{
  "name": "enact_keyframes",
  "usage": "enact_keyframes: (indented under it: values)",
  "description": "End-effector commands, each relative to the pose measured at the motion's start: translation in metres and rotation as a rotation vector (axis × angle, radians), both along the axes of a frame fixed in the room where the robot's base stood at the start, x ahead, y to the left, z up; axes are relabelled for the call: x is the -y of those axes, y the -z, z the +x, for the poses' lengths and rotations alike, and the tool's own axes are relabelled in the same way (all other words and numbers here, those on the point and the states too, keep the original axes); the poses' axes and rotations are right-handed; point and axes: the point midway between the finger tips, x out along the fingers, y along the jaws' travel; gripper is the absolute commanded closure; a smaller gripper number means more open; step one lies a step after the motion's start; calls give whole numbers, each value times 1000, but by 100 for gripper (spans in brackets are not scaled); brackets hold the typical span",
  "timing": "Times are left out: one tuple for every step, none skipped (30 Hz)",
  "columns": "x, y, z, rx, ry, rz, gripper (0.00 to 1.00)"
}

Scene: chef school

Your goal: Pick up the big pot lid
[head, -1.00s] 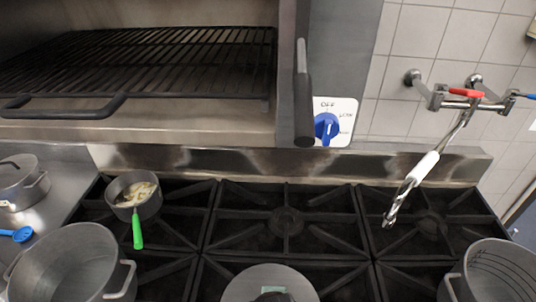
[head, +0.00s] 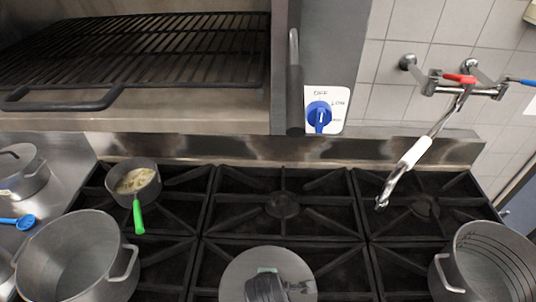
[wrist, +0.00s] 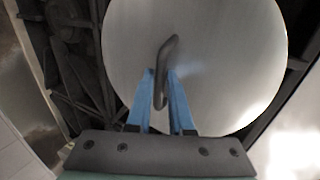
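The big pot lid (head: 236,274) is a round, flat grey metal disc at the bottom middle of the head view, over the front middle of the stove. In the wrist view, the lid (wrist: 240,60) fills the upper middle, with its dark bar handle (wrist: 171,48) standing up from it. My gripper (wrist: 161,76) has its two blue fingers on either side of the handle, close against it with little visible gap, and looks shut on it. In the head view, my gripper's dark body covers the lid's middle and hides the fingers.
Large open pots stand at the left (head: 75,262) and right (head: 480,270). A small pan (head: 122,196) with a green handle holds pale food on the back left burner. A tap (head: 405,165) reaches over the back right burner. The back middle burner (head: 282,205) is clear.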

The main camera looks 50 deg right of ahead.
Motion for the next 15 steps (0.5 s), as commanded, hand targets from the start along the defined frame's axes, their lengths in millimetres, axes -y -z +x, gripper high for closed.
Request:
enact_keyframes:
  values:
    - [1,2,1,0,0,0,80]
    - [1,3,1,0,0,0,80]
    - [1,3,1,0,0,0,80]
    - [1,3,1,0,0,0,80]
    - [1,3,1,0,0,0,80]
    - [1,3,1,0,0,0,80]
    - [1,3,1,0,0,0,80]
    - [1,3,1,0,0,0,80]
    - [1,3,1,0,0,0,82]
    - [1,3,1,0,0,0,88]
    - [1,3,1,0,0,0,93]
    - [1,3,1,0,0,0,100]
    - [1,3,1,0,0,0,100]
    - [1,3,1,0,0,0,100]
    - [1,3,1,0,0,0,100]
